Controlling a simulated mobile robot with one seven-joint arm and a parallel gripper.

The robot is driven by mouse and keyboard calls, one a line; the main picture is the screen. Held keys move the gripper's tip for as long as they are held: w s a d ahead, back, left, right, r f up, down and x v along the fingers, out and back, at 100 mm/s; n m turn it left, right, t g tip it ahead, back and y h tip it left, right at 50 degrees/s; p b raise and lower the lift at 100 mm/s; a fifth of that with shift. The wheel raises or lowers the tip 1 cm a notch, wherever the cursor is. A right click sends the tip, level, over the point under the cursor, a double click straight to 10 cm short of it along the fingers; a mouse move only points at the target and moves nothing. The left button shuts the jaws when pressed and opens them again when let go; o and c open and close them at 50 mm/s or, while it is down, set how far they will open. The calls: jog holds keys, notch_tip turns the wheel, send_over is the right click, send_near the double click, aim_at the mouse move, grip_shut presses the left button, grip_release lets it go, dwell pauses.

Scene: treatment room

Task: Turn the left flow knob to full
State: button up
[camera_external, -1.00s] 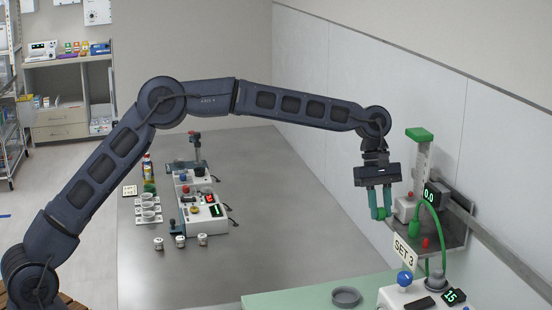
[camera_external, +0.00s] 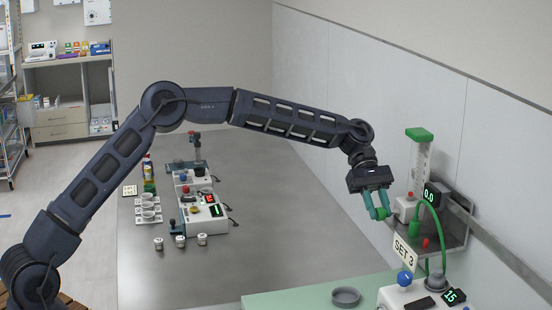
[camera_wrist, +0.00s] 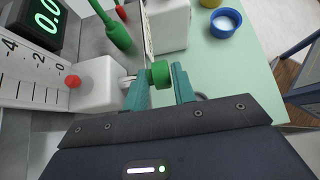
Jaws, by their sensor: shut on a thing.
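The green flow knob (camera_external: 384,213) sticks out from the white block at the foot of a clear, green-topped flowmeter tube (camera_external: 421,165). My gripper (camera_external: 378,213) is shut on this knob, with one teal finger on each side. In the wrist view, the green knob (camera_wrist: 160,73) sits between my fingertips (camera_wrist: 157,87), on a short metal stem from the white block (camera_wrist: 100,85). The display beside the tube (camera_external: 431,194) reads 0.0. A sign (camera_external: 405,251) reads SET 3. No second flowmeter is plain to see.
A green hose (camera_external: 443,240) hangs close to my gripper. The grey table (camera_external: 280,230) is mostly clear.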

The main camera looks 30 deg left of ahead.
jog(key=shift+a+f+g+h, duration=0.1)
jog(key=shift+f+g+h, duration=0.2)
jog(key=shift+g+h, duration=0.8)
jog(key=shift+a+f+g+h, duration=0.1)
jog(key=shift+f+g+h, duration=0.2)
jog(key=shift+g+h, duration=0.8)
jog(key=shift+a+f+g+h, duration=0.1)
jog(key=shift+f+g+h, duration=0.2)
jog(key=shift+g+h, duration=0.8)
jog(key=o, duration=0.8)
jog(key=shift+r, duration=0.1)
jog(key=shift+w, duration=0.1)
jog(key=v, duration=1)
jog(key=shift+w+a+f, duration=0.2)
jog(key=shift+w+f, duration=0.05)
